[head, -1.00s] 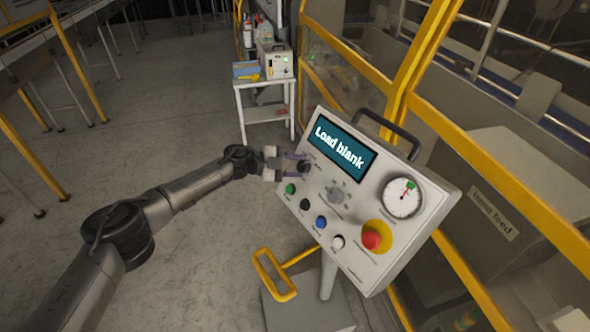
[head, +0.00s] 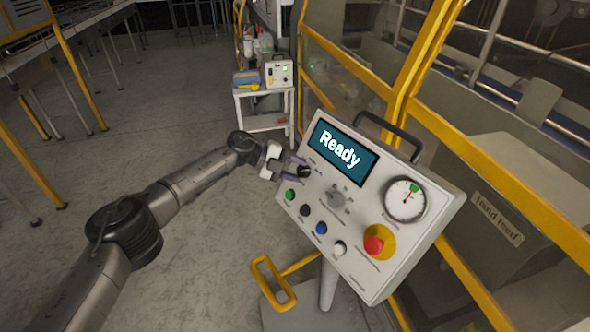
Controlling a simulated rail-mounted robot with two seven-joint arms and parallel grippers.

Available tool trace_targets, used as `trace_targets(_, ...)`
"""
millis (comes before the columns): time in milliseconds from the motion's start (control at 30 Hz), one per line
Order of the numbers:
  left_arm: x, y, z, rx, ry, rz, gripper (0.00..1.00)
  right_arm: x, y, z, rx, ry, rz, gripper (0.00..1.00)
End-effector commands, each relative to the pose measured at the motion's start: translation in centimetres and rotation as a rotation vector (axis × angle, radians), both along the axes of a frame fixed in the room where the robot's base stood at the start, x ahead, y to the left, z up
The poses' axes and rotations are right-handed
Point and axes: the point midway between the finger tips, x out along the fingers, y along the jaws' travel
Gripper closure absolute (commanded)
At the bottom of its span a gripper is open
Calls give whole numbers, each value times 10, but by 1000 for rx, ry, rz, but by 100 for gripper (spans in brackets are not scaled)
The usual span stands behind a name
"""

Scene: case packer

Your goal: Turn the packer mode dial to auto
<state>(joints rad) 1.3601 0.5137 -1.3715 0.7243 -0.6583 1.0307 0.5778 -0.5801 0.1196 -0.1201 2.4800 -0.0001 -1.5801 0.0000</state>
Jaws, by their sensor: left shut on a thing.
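The packer's control panel (head: 366,226) is a tilted light-grey box on a post. Its screen (head: 340,149) reads "Ready". A dark dial (head: 305,172) sits at the panel's upper left, below the screen's left end. My left gripper (head: 299,170) reaches it from the left and is shut on it, hiding part of it. The small labels around the dial are too small to read. A grey lobed knob (head: 337,199) sits to its right, untouched. My right gripper is not in view.
Below the dial are green, black, blue and white buttons. A red emergency button (head: 374,245) and a round gauge (head: 405,199) are at the right. A yellow guard frame (head: 437,119) stands behind. A white cart (head: 265,95) stands at the back. Floor at left is clear.

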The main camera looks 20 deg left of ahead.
Motion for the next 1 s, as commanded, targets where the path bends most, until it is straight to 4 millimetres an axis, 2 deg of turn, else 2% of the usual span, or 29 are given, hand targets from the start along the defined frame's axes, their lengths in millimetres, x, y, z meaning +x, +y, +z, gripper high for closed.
trace_targets(367, 0, 0, 0, 4, -3, -4, 83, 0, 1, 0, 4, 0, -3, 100)
trace_targets(400, 0, -1, 0, 3, -2, -4, 57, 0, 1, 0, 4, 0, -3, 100)
trace_targets(633, 0, 0, 0, 2, -2, -3, 35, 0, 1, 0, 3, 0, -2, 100)
trace_targets(867, 0, 0, 0, 2, -2, -2, 34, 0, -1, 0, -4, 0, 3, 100)
trace_targets(1000, -3, 8, 3, 3, -3, -1, 34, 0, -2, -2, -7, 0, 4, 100)
